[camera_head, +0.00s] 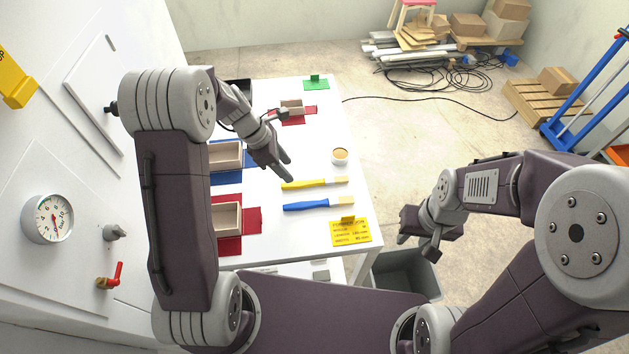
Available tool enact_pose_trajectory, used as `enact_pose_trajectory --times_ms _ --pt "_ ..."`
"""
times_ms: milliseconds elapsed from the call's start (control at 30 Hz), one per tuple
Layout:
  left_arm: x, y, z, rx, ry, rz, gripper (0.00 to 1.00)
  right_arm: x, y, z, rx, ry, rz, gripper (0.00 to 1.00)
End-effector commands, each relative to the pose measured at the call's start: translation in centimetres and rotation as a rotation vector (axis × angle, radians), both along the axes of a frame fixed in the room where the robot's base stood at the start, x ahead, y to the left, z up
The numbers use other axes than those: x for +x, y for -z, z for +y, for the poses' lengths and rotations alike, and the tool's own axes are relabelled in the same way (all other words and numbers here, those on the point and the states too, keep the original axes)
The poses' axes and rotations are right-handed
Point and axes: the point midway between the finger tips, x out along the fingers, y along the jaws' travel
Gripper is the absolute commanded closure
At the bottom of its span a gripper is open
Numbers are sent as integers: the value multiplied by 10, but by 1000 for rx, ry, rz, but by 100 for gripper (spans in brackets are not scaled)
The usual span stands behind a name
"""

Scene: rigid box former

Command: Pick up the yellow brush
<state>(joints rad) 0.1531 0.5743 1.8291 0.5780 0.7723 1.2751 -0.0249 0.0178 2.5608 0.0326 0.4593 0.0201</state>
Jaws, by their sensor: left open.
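The yellow brush (316,183) lies flat on the white table, with its yellow handle to the left and its pale bristles to the right. A blue brush (318,204) lies just below it in the picture, roughly parallel. My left gripper (285,175) is open and empty, with its fingertips close to the handle end of the yellow brush. I cannot tell its height above the table. My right gripper (418,246) is off the table's right side, over a grey bin; its fingers are too unclear to read.
The white table (340,120) also holds a small round tub (340,156), open boxes (227,219) on red and blue sheets, a yellow sign card (350,232) and a green card (316,84). The grey bin (392,272) stands beside it. A white machine panel is at left.

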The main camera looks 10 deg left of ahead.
Motion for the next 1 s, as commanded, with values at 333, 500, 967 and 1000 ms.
enact_pose_trajectory --times_ms 333,500,967,1000 --pt "3 32 -12 2 4 1 53 0 -2 0 0 0 0 64" --pt "6 60 -18 1 3 6 53 0 -6 0 0 0 0 64" --pt "9 78 -26 2 4 0 78 0 -5 0 0 0 0 64" --pt "9 78 -26 2 4 0 89 0 -5 0 0 0 0 64"
